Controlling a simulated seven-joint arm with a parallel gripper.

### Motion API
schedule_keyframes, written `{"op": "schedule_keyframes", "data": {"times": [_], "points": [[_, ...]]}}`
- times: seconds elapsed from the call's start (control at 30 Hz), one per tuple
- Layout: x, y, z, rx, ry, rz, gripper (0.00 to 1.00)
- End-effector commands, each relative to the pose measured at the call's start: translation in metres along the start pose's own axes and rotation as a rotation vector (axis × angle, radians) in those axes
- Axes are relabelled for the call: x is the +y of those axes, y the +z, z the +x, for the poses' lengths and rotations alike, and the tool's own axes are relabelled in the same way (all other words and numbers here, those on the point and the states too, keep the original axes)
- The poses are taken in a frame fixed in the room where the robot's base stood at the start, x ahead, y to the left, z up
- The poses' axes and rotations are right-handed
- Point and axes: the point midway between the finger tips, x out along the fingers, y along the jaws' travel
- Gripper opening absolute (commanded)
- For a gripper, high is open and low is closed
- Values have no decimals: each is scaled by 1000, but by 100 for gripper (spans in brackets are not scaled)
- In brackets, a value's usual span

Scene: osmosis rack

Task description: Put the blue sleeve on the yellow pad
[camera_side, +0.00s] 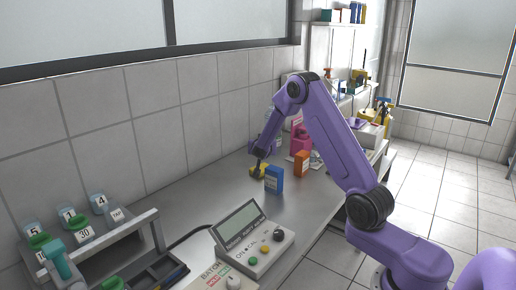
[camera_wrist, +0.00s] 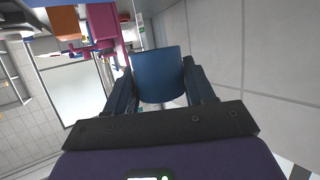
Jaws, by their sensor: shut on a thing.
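The blue sleeve (camera_wrist: 158,73) sits between the two fingers of my gripper (camera_wrist: 160,92) in the wrist view, and the gripper is shut on it. In the side view my gripper (camera_side: 258,163) is low over the bench, at the yellow pad (camera_side: 257,173), which is partly covered by the fingers. I cannot make out the sleeve in the side view. Whether it touches the pad is not clear.
A blue carton (camera_side: 274,180) stands close in front of the gripper. The tiled wall (camera_side: 200,120) runs behind. A control box (camera_side: 250,240) and rack are nearer; bench between is clear.

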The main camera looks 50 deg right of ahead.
Motion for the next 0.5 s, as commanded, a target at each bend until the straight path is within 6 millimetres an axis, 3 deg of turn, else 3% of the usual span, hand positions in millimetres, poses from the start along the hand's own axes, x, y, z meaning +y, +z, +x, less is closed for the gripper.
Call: {"op": "schedule_keyframes", "data": {"times": [0.2, 0.5], "points": [[12, -3, -22, 0, -1, 0, 20], [16, -6, -31, 0, -1, 0, 20]]}}
